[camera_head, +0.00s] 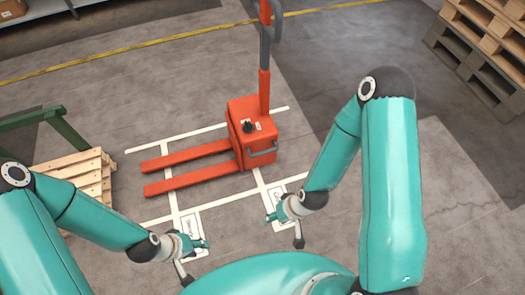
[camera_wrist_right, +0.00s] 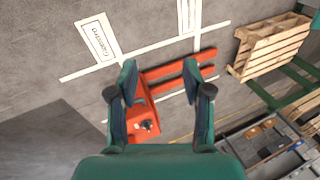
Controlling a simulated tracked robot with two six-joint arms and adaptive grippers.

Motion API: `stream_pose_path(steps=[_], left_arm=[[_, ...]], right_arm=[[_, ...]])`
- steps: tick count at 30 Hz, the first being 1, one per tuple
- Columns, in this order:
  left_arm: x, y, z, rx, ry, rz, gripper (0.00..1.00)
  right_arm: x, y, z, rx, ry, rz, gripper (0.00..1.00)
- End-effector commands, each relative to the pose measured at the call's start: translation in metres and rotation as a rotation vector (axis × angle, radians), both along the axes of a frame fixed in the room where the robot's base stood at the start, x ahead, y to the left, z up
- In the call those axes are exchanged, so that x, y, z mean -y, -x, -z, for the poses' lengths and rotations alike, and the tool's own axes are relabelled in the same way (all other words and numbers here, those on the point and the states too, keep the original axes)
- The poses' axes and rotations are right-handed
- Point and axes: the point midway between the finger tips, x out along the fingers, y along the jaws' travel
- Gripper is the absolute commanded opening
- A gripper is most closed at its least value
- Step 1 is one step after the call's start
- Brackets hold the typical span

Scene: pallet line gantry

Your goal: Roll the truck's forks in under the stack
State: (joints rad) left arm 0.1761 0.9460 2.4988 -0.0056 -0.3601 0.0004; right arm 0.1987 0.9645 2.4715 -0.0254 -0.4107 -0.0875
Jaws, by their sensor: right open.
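The orange-red pallet truck (camera_head: 252,130) stands on the floor inside white lines. Its two forks (camera_head: 187,185) point left and lie bare on the floor. The pale wooden pallet stack (camera_head: 88,172) is at the left, with a small floor gap between it and the fork tips. In the right wrist view the truck body (camera_wrist_right: 143,118) and the stack (camera_wrist_right: 270,48) also show. My left gripper (camera_head: 206,244) is empty over the floor in front of the forks; its finger opening is unclear. My right gripper (camera_head: 277,213) is open and empty, in front of the truck body, apart from it.
A green frame (camera_head: 48,123) stands beside the pallet stack. More pallets (camera_head: 485,50) are piled at the far right. A shelf with boxes is at the top left. A yellow line (camera_head: 130,48) crosses the floor behind the truck. Floor around the truck is clear.

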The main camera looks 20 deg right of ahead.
Motion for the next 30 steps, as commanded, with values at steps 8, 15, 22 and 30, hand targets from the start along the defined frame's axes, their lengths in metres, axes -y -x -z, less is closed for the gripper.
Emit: stream_pose_path(steps=[8, 15, 22, 30], left_arm=[[0.000, 0.001, 0.103, -0.001, 0.000, -0.001, 0.40], [0.000, 0.001, 0.200, -0.001, 0.000, -0.001, 0.40], [0.000, 0.001, 0.259, -0.001, 0.000, -0.001, 0.40], [0.000, 0.000, 0.275, 0.000, 0.000, 0.000, 0.40]], right_arm=[[0.023, -0.112, 0.144, 0.496, 0.187, -0.385, 0.49], [0.061, -0.216, 0.256, 0.990, 0.673, -0.825, 0.49], [0.091, -0.261, 0.307, 1.188, 1.182, -1.092, 0.49], [0.102, -0.276, 0.317, 1.215, 1.421, -1.187, 0.49]])
